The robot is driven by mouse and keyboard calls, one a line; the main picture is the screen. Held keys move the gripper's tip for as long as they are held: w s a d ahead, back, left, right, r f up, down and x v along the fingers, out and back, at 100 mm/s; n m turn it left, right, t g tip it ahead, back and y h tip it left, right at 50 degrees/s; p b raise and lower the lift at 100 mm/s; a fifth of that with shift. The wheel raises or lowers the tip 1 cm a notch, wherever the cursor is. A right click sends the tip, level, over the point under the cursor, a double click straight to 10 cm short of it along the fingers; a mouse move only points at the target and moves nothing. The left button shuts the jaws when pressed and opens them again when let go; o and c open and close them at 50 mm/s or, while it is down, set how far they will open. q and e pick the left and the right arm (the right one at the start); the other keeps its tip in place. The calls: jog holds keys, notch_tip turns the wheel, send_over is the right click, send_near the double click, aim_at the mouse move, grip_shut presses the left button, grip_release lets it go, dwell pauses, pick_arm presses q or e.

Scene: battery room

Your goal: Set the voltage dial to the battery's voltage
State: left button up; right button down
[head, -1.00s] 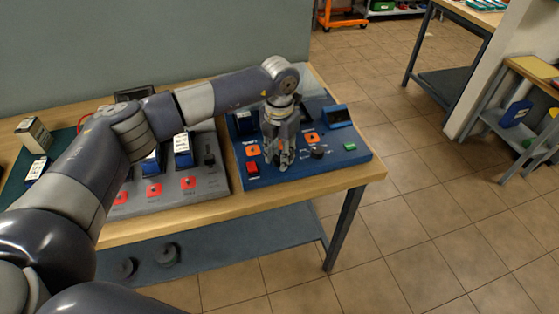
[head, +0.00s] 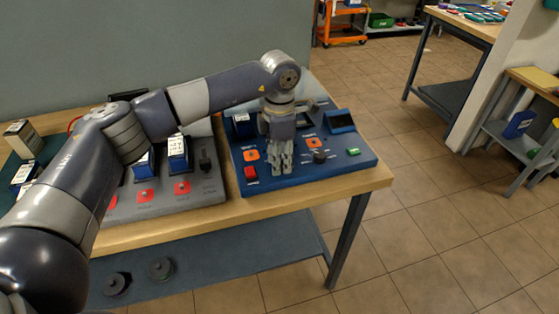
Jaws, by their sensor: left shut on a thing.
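The blue charger panel (head: 300,182) lies on the wooden bench, with a battery (head: 242,126) standing at its back left. My left gripper (head: 281,172) points down onto the middle of the panel's front. Its fingers are shut on a small part there, which they hide; from its place it looks like the voltage dial. Its setting and markings cannot be read. A black knob (head: 320,157) shows uncovered just right of the fingers. My right gripper is not in view.
A red switch (head: 250,173), orange pads (head: 312,143) and a green button (head: 353,152) lie around the fingers. A grey charging station (head: 205,190) with batteries (head: 178,154) stands to the left. The floor right of the bench is clear.

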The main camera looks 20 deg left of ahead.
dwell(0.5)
pick_arm(q)
jog(key=o, duration=1.1)
notch_tip(320, 180, up, 12)
jog(key=shift+r, duration=0.1)
